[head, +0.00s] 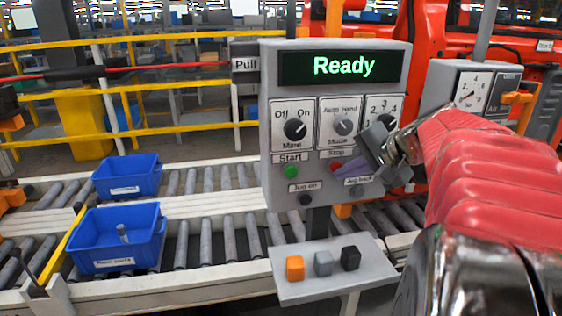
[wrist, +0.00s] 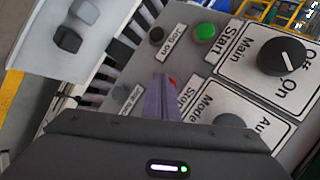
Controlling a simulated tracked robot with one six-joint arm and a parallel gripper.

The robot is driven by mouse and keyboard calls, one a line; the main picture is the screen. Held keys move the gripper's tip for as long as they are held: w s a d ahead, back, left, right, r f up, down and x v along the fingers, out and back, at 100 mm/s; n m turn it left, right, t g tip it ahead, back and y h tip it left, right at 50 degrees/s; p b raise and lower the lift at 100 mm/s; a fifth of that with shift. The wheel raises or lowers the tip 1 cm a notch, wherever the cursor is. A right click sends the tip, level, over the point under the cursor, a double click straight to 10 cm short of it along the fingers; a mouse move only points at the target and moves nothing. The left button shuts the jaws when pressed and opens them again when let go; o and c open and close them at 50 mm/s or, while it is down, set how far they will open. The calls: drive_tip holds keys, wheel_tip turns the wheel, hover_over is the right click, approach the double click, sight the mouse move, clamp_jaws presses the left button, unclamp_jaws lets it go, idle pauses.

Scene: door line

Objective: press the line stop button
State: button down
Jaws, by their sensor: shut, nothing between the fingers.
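The control panel (head: 263,120) is grey and its screen reads "Ready". The red stop button (head: 336,167) sits under the "Stop" label, right of the green start button (head: 291,171). My gripper (head: 345,173) is shut and empty, its purple fingertips close beside the stop button and partly covering it. In the wrist view, a sliver of the red stop button (wrist: 173,81) shows just past the fingertips (wrist: 162,80). I cannot tell whether the tips touch it. The green start button (wrist: 205,32) is clear of the gripper there.
The black "Jog on" button (head: 306,200) is below; the "Jog back" label (head: 359,181) is by my fingers. Main and Mode knobs (head: 294,129) stick out above. A shelf (head: 300,292) with orange, grey and black blocks stands below. Blue bins (head: 115,240) sit on the roller conveyor.

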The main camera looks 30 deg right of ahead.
drive_tip(key=shift+s+a, duration=0.1)
drive_tip(key=shift+s, duration=0.3)
drive_tip(key=s, duration=0.1)
drive_tip(key=s+a, duration=0.1)
drive_tip(key=s, duration=0.2)
drive_tip(key=shift+s+a, duration=0.25)
drive_tip(key=shift+s, duration=0.15)
idle(0.3)
idle(0.4)
